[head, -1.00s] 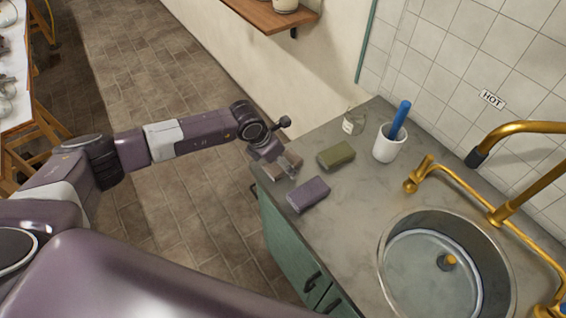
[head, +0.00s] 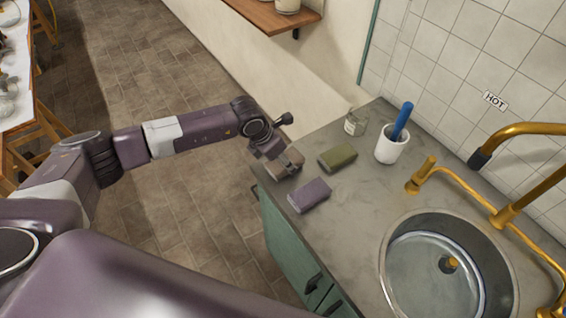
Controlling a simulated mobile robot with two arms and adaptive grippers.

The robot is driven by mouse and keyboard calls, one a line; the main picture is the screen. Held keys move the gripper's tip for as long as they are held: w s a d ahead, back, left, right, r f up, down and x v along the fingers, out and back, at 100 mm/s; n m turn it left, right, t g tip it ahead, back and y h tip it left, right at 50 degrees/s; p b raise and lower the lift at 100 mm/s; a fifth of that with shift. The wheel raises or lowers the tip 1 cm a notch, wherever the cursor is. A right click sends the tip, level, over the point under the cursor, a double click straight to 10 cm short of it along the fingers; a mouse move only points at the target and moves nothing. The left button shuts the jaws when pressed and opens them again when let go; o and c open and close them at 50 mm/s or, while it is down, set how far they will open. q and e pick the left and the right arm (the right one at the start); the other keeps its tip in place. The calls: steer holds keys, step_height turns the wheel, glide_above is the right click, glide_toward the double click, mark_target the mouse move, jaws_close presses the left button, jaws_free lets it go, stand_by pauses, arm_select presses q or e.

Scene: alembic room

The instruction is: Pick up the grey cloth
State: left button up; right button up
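Three folded cloths lie near the counter's left corner in the head view. One is greyish brown (head: 284,168), at the counter's edge and partly hidden by my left gripper. One is purple-grey (head: 309,196), nearer to me. One is olive green (head: 338,156), further back. None is plainly neutral grey. My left gripper (head: 287,161) is down at the greyish-brown cloth, with its fingers over and beside it. Whether the fingers are closed on it is hard to see. My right gripper is out of view.
The counter (head: 352,215) holds a small glass jar (head: 355,123), a white cup (head: 389,147) with a blue-handled item (head: 402,118), and a round sink (head: 440,225) with brass taps (head: 510,205). A wooden shelf (head: 268,14) hangs on the wall behind. The counter's front middle is bare.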

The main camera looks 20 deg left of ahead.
arm_select(q)
step_height(320, 180, up, 19)
steer(key=b, duration=0.5)
steer(key=shift+f, duration=0.1)
steer(key=o, duration=0.5)
steer(key=shift+c, duration=0.2)
steer(key=c, duration=0.4)
